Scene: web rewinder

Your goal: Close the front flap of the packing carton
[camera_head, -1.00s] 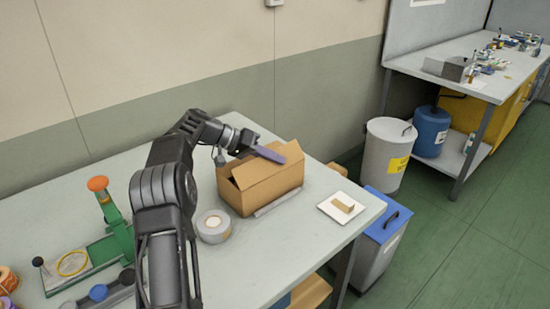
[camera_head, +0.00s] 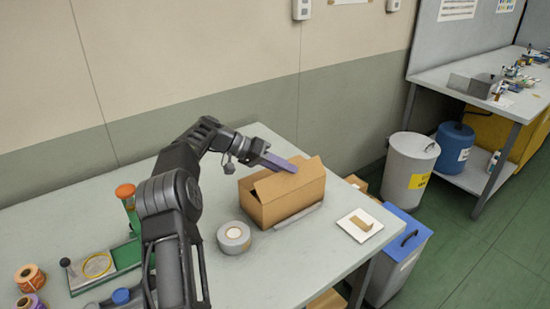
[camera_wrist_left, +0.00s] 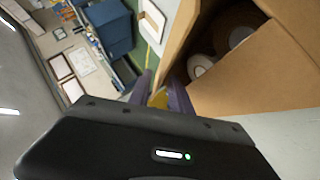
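The packing carton (camera_head: 287,205) is a brown box on the grey bench, with flaps standing up around its open top. In the left wrist view the carton (camera_wrist_left: 265,75) is open, and round rolls show inside it. My left gripper (camera_head: 284,163) is over the carton's top, among the raised flaps. In the wrist view its two purple fingers (camera_wrist_left: 160,90) are apart. A brown flap edge runs down to the gap between them; I cannot tell whether they touch it. My right gripper is not in view.
A white plate (camera_head: 358,227) with a small brown piece lies to the right. A green fixture (camera_head: 125,255) is at the left. A blue-lidded bin (camera_head: 402,235) stands beyond the bench's right edge.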

